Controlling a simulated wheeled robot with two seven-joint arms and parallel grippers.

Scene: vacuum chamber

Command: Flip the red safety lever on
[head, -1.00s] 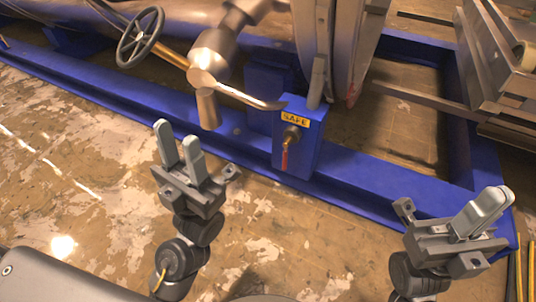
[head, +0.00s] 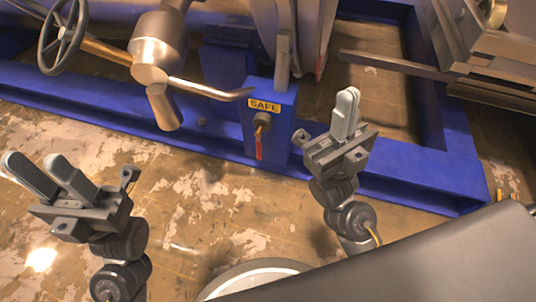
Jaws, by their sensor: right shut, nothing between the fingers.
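The red safety lever (head: 258,148) hangs straight down from a brass fitting (head: 262,122) on the front of a blue box (head: 284,133). A yellow label reading SAFE (head: 264,105) sits just above it. My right gripper (head: 346,101) is shut and empty, to the right of the blue box and apart from the lever, with its fingers pointing up in the picture. My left gripper (head: 46,168) is open and empty at the lower left, well away from the lever, its two fingers spread.
A blue frame rail (head: 400,179) runs along behind both grippers. A metal pipe with a curved handle (head: 165,105) and a dark handwheel (head: 62,38) stand at the upper left. Metal framework (head: 500,65) fills the upper right. The worn floor between the grippers is clear.

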